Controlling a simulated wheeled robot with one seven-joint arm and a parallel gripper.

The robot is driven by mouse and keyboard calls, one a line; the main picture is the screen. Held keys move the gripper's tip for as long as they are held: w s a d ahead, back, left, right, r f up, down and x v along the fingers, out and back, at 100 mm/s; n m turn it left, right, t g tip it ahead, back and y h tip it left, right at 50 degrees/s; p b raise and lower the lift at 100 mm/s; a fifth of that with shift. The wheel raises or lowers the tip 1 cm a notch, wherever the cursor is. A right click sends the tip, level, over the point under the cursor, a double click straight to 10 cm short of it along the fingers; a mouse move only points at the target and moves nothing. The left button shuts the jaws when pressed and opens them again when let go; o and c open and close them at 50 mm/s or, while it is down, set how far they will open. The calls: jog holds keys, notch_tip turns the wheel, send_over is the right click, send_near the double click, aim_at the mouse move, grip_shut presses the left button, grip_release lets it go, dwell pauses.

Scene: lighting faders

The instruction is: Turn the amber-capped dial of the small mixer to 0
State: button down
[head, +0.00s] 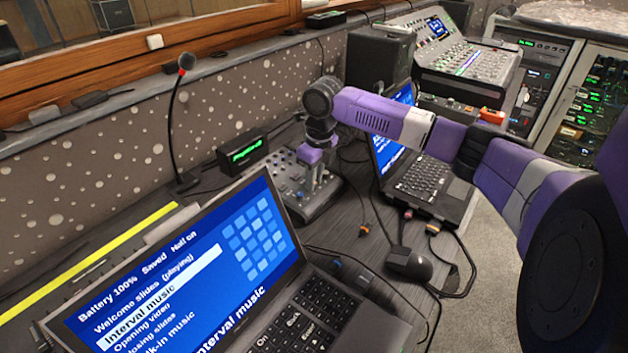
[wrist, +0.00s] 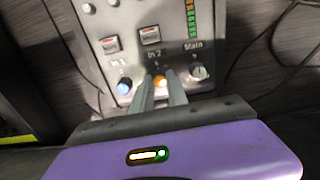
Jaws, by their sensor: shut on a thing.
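The small mixer (head: 292,191) sits on the desk behind the near laptop, and my gripper (head: 318,178) reaches down onto it from above. In the wrist view the mixer's panel (wrist: 112,62) shows a row of dials under the labels In 1, In 2 and Main. The amber-capped dial (wrist: 160,82) is the middle one, below In 2. My gripper's fingers (wrist: 160,79) are shut on it, one on each side, and hide part of it. Its pointer and scale cannot be read. A blue-capped dial (wrist: 124,86) is to its left and a white-capped dial (wrist: 200,72) to its right.
A near laptop (head: 180,290) stands in front of the mixer, and a second laptop (head: 425,180) to its right. A gooseneck microphone (head: 172,120) and a box with a green display (head: 243,152) stand behind.

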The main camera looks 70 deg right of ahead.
jog(key=shift+w+r, duration=0.1)
jog(key=c, duration=1.3)
grip_release()
jog(key=shift+r, duration=0.1)
jog(key=r, duration=0.5)
jog(key=s+r, duration=0.1)
jog(key=r, duration=0.1)
jog(key=shift+a+r, duration=0.1)
jog(key=shift+r, duration=0.15)
